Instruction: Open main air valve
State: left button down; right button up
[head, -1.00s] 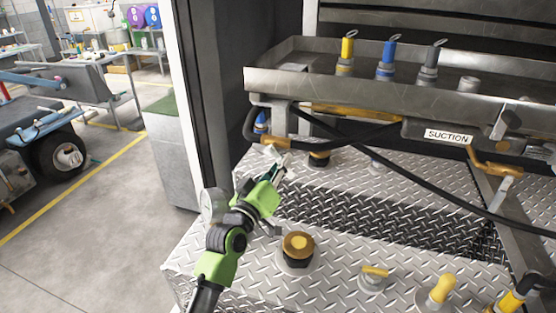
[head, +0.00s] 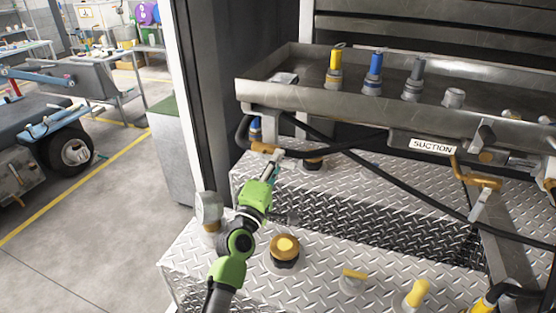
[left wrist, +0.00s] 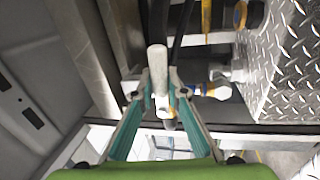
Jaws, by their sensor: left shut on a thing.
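My left gripper (head: 275,165) reaches up to the brass-coloured valve (head: 263,148) below the left end of the metal tray. In the left wrist view its two teal and grey fingers (left wrist: 160,78) are closed around a pale grey lever (left wrist: 157,58), which sticks out beyond the fingertips. I take this lever for the handle of the main air valve, but no label for it shows. How the lever joins the valve body is hidden. My right gripper is in neither view.
The metal tray (head: 330,102) holds yellow, blue and grey capped fittings. A black hose (head: 375,172) sags under it, near a box labelled SUCTION (head: 432,146). A brass-topped cap (head: 285,250) and yellow-handled fittings (head: 416,292) stand on the tread plate. Open floor (head: 90,240) lies left.

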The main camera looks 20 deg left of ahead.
pick_arm(q)
jog(key=shift+r+n, duration=0.25)
jog(key=shift+n, duration=0.35)
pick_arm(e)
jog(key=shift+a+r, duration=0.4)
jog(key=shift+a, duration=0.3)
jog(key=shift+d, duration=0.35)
pick_arm(q)
jog(key=c, duration=2)
grip_release()
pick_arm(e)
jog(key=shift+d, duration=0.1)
pick_arm(q)
jog(key=shift+s+f, duration=0.1)
jog(key=shift+s, duration=0.1)
jog(key=s, duration=0.3)
jog(key=s+f, duration=0.1)
jog(key=s, duration=0.3)
jog(key=s+f, duration=0.1)
jog(key=s, duration=0.3)
jog(key=shift+s+a, duration=0.15)
jog(key=shift+a, duration=0.05)
jog(key=shift+f, duration=0.15)
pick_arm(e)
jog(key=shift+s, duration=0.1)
